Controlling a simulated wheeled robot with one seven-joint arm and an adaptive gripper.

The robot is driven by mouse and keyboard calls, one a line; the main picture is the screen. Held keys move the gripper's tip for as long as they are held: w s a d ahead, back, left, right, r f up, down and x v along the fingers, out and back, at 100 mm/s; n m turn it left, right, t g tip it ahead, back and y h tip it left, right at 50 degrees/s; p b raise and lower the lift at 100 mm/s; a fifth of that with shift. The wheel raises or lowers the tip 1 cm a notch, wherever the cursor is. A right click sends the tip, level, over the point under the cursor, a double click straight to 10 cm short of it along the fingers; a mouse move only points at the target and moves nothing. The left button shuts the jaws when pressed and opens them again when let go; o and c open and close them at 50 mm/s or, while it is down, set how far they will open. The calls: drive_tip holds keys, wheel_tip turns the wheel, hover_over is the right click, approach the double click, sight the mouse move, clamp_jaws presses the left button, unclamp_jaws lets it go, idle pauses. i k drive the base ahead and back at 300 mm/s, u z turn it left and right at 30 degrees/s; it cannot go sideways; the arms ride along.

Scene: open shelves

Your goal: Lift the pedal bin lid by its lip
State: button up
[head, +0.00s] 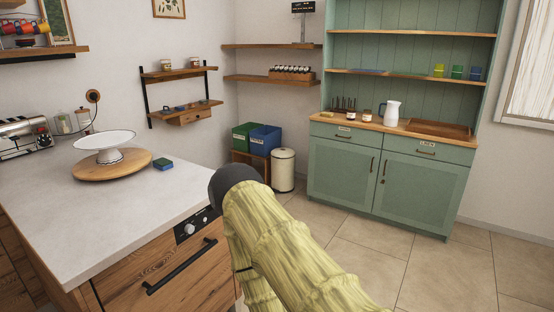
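The pedal bin (284,172) is a slim cream cylinder on the tiled floor near the back corner. It stands upright between the low wooden stand and the green dresser. Its lid (284,153) looks closed; the lip is too small to make out. My arm, in a yellow-green cover with a dark rounded joint, rises in the lower middle of the head view, in front of the bin in the picture. My gripper is not in view.
Green (242,137) and blue (265,140) boxes sit on the stand left of the bin. The green dresser (340,177) stands right. A counter (60,215) with a cake stand (104,141) fills the left. The tiled floor (400,250) at right is clear.

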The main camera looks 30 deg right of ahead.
sight(282, 152)
drive_tip(key=z, duration=0.25)
drive_tip(key=i, duration=0.6)
drive_tip(key=z, duration=0.95)
drive_tip(key=i, duration=1.8)
drive_tip(key=z, duration=0.45)
drive_tip(key=i, duration=1.65)
drive_tip(key=u, duration=0.95)
drive_tip(key=i, duration=1.65)
drive_tip(key=u, duration=0.8)
